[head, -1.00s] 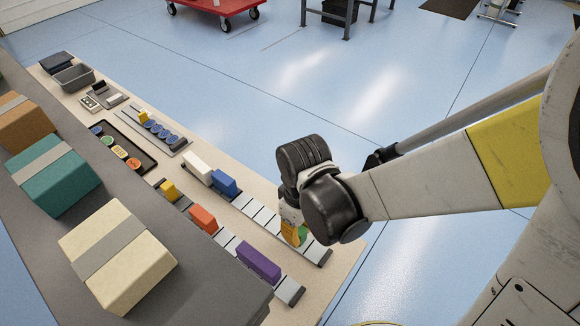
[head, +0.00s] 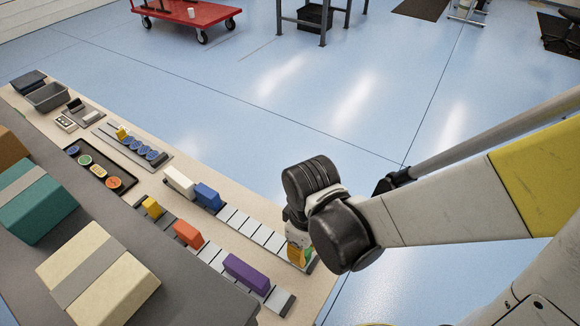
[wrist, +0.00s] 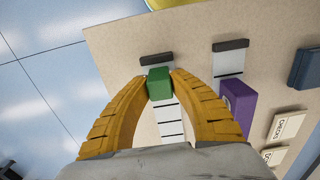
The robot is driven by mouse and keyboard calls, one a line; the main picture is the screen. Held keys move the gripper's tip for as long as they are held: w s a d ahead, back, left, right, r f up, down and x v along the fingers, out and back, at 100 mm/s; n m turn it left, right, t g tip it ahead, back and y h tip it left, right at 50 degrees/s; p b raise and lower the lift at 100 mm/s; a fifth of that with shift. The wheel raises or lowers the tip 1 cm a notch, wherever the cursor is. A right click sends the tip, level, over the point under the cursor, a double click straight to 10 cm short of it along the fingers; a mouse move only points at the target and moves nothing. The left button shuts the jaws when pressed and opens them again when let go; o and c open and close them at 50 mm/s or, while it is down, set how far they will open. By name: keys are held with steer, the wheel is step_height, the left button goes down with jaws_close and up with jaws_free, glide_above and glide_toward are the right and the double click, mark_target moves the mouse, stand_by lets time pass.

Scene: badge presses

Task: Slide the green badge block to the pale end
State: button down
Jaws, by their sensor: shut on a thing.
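The green badge block (wrist: 159,83) sits on the pale, line-marked track (wrist: 170,122) in the wrist view, close to the dark stop (wrist: 157,59) at the track's end. My gripper (wrist: 159,82) has its yellow fingers on both sides of the block, shut on it. In the head view my gripper (head: 299,254) is low at the lower right end of the far track (head: 246,226). Its wrist hides most of the block there. A white block (head: 180,181) and a blue block (head: 207,197) stand at the other end of this track.
A parallel nearer track bears yellow (head: 151,207), orange (head: 187,233) and purple (head: 246,273) blocks. The purple block also shows right of my gripper in the wrist view (wrist: 238,103). A dark tray of round badges (head: 100,170) lies further left. Cartons stand on a grey shelf in front.

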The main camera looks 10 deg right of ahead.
stand_by(0.4)
steer(key=c, duration=1.1)
jaws_free()
steer(key=shift+c, duration=0.2)
steer(key=shift+r, duration=0.1)
step_height(320, 180, up, 12)
steer(key=w+d+r+m+t, duration=0.1)
steer(key=d+r+m+t, duration=0.1)
steer(key=d+m+t, duration=0.1)
steer(key=w+d+r+m+t, duration=0.2)
steer(key=d+m+t, duration=0.1)
steer(key=d+m, duration=0.3)
steer(key=shift+w+d+t, duration=0.3)
steer(key=shift+d, duration=0.35)
